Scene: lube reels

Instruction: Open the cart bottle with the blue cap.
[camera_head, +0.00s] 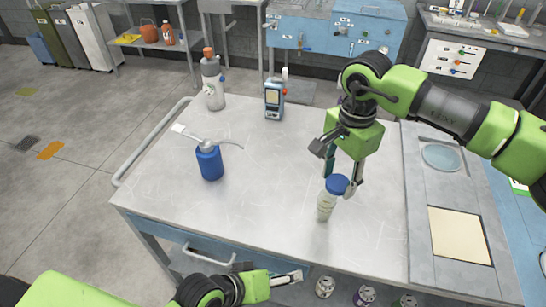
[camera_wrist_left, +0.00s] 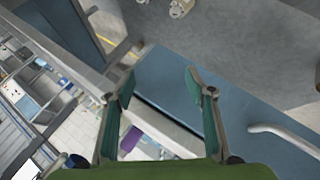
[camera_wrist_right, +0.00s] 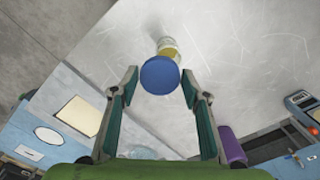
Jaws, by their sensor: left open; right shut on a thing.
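The cart bottle, a pale translucent one (camera_head: 325,206) with a blue cap (camera_head: 337,184), is at the cart's right-front part, leaning in the head view. My right gripper (camera_head: 342,181) is shut on the blue cap, one finger on each side. In the right wrist view the cap (camera_wrist_right: 160,75) lies between the fingertips (camera_wrist_right: 159,80), with the bottle's body (camera_wrist_right: 167,46) behind it. I cannot tell whether the bottle's base touches the cart top. My left gripper (camera_wrist_left: 158,88) is open and empty; in the head view it (camera_head: 275,276) is low, at the cart's front edge.
On the cart top (camera_head: 262,205) stand a blue wash bottle (camera_head: 209,163), a grey bottle with an orange cap (camera_head: 212,82) and a handheld meter (camera_head: 273,100). Several cans (camera_head: 325,286) sit below the front edge. The middle of the top is clear.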

